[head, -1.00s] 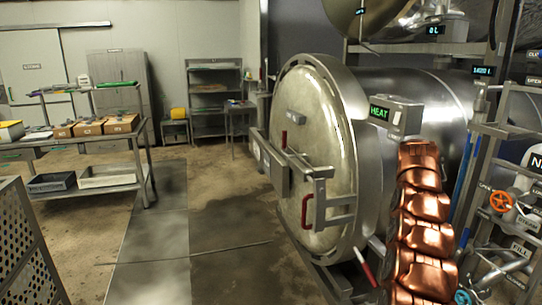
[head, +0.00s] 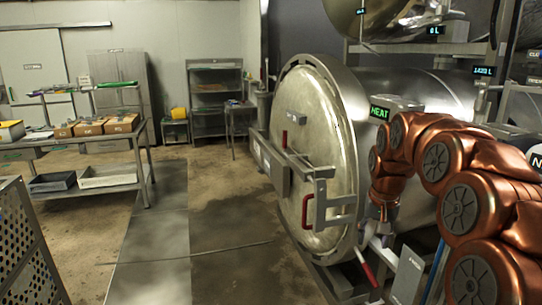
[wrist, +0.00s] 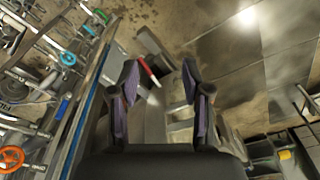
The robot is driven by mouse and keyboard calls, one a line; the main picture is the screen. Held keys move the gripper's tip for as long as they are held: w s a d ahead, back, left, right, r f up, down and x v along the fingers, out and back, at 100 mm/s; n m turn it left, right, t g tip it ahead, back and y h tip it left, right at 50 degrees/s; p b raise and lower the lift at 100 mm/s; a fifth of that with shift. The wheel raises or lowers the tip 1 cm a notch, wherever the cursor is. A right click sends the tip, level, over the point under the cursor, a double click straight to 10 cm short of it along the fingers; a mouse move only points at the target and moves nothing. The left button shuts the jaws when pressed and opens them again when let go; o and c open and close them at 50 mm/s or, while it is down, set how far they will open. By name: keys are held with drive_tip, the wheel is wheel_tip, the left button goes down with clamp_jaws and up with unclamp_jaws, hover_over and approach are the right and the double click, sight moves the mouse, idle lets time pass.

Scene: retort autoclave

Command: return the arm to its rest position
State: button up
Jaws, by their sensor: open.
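My copper-coloured arm is bent in an arch at the right of the head view, with its wrist end pointing down in front of the retort vessel (head: 320,150). My gripper (wrist: 160,82) is open in the wrist view, its two dark fingers spread apart with nothing between them. In the head view it is small and hangs just above a red-handled lever (head: 366,268). That lever also shows in the wrist view (wrist: 148,71), beyond the fingers. I cannot tell how far apart they are.
The round vessel door is closed, with red handles (head: 307,211). A green HEAT display (head: 380,112) is behind my arm. Pipes and an orange valve wheel (wrist: 11,157) show in the wrist view. A bench with boxes (head: 90,138) stands at left; the floor between is largely clear.

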drive_tip(key=s+a+f+n+g, duration=0.1)
drive_tip(key=s+a+f, duration=0.1)
drive_tip(key=s, duration=1)
drive_tip(key=s+a+f+n+g, duration=0.1)
drive_tip(key=s+a+f, duration=0.1)
drive_tip(key=s, duration=1.1)
drive_tip(key=s+a+f+n+g, duration=0.1)
drive_tip(key=s+a+f, duration=0.2)
drive_tip(key=s, duration=1)
drive_tip(key=shift+f, duration=0.75)
drive_tip(key=shift+s, duration=0.1)
drive_tip(key=shift+c, duration=0.6)
